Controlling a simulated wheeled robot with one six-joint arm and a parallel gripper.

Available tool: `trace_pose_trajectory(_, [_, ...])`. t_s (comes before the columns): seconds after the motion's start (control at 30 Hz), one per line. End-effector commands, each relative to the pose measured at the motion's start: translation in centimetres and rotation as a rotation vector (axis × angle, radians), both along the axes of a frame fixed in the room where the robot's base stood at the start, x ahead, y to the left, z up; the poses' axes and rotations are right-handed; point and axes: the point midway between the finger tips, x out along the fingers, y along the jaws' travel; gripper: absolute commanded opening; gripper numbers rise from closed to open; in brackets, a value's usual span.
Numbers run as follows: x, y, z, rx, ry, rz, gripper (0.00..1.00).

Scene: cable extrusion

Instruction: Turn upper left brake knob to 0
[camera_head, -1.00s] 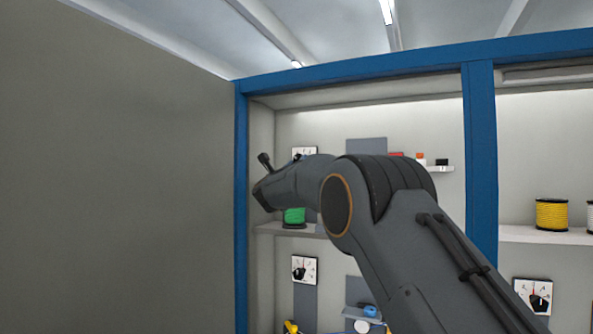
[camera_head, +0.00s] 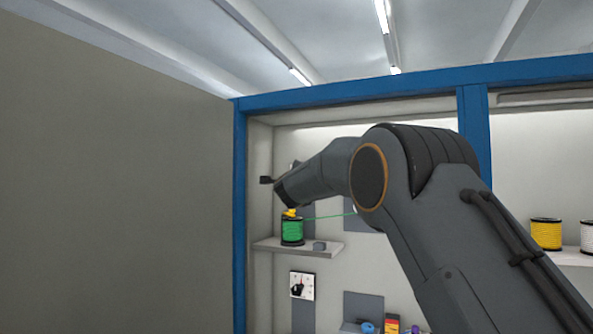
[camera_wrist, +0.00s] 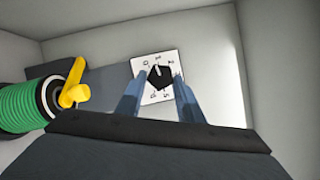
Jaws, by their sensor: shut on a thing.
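The upper left brake knob is a black knob (camera_wrist: 160,77) on a white dial plate (camera_wrist: 147,62) with numbers around it, in the wrist view. My gripper (camera_wrist: 157,85) has one finger on each side of the knob and is shut on it. A pale mark on the knob points toward the top of the plate; the number it points at is too small to read surely. In the head view my arm hides the knob and the fingers.
A green cable spool (camera_head: 292,233) with a yellow part (camera_head: 290,212) stands on a shelf (camera_head: 285,247); its cable runs right. The yellow part also shows close left of the fingers (camera_wrist: 75,85). A lower dial (camera_head: 302,285) is below. Blue frame posts (camera_head: 240,200) border the bay.

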Motion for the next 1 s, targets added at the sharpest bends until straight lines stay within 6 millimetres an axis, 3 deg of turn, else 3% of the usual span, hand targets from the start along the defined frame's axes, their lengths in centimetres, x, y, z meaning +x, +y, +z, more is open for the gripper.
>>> trace_pose_trajectory(0.5, [-0.12, -0.01, 0.71, -0.256, 0.095, 0.001, 0.12])
trace_pose_trajectory(1.0, [-0.04, -0.01, 0.50, -0.340, 0.124, 0.000, 0.12])
